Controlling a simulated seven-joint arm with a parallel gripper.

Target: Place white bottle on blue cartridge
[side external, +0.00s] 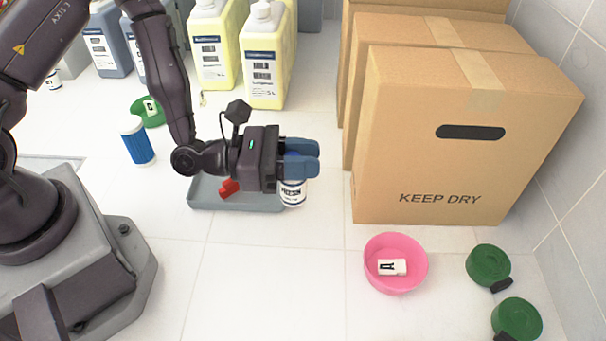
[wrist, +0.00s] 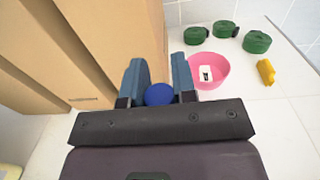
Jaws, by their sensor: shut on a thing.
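The white bottle (side external: 292,193) has a dark printed label and a blue cap. My gripper (side external: 302,158) is shut around its upper part, and the fingers hide most of the cap in the side view. In the wrist view the blue cap (wrist: 159,95) sits between my two blue fingers (wrist: 160,82). The bottle shows in front of the grey tray's right end; I cannot tell whether its base touches anything. The blue cartridge (side external: 137,143), a blue cylinder with white ends, is left of my gripper, beyond my forearm.
A grey tray (side external: 250,207) with a red object (side external: 229,188) lies below my gripper. Large cardboard boxes (side external: 455,150) stand close on the right. A pink bowl (side external: 396,280) and green rolls (side external: 488,265) are at front right. Yellow jugs (side external: 264,60) stand behind. The front middle floor is clear.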

